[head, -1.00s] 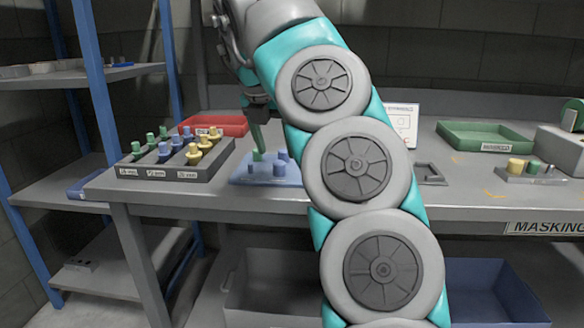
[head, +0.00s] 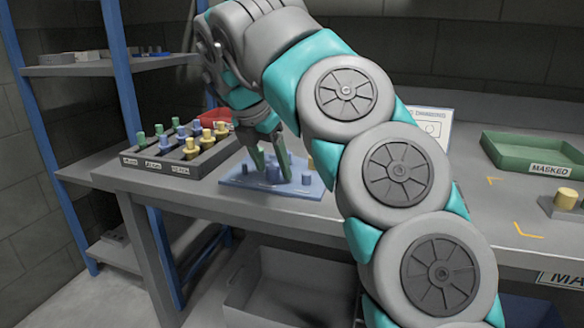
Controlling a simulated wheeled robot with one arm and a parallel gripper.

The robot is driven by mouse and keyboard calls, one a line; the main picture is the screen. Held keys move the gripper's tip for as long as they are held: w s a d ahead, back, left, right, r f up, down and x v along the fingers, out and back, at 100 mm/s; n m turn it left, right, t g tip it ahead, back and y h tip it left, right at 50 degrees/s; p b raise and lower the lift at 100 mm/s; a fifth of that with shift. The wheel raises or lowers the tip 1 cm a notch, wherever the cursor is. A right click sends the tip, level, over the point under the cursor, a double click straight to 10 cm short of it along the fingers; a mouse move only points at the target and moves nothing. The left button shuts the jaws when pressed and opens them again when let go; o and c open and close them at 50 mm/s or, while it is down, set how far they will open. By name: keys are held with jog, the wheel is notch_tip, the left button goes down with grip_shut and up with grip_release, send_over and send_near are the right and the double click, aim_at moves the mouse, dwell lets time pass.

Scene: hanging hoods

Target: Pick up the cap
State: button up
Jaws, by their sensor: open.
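Several small caps in green, blue and yellow stand upright in a dark labelled rack (head: 195,165) on the bench; a yellow cap (head: 190,148) is in its front part. Which cap is meant cannot be told. My gripper (head: 271,176) points down over a blue plate (head: 240,184) with short blue posts (head: 306,179), right of the rack. Its two green fingers are spread apart, one on each side of a blue post. I see no cap clearly between them; whether the tips touch the plate cannot be told.
A red tray (head: 215,116) lies behind the rack, partly hidden by my arm. A green tray (head: 540,170) labelled MASKED and a block with a yellow cap (head: 566,198) are at the right. A blue-post shelf (head: 108,68) stands left. Bare bench lies in front of the plate.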

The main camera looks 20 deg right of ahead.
jog(key=shift+f, duration=0.1)
jog(key=shift+c, duration=0.2)
grip_shut()
dwell(0.4)
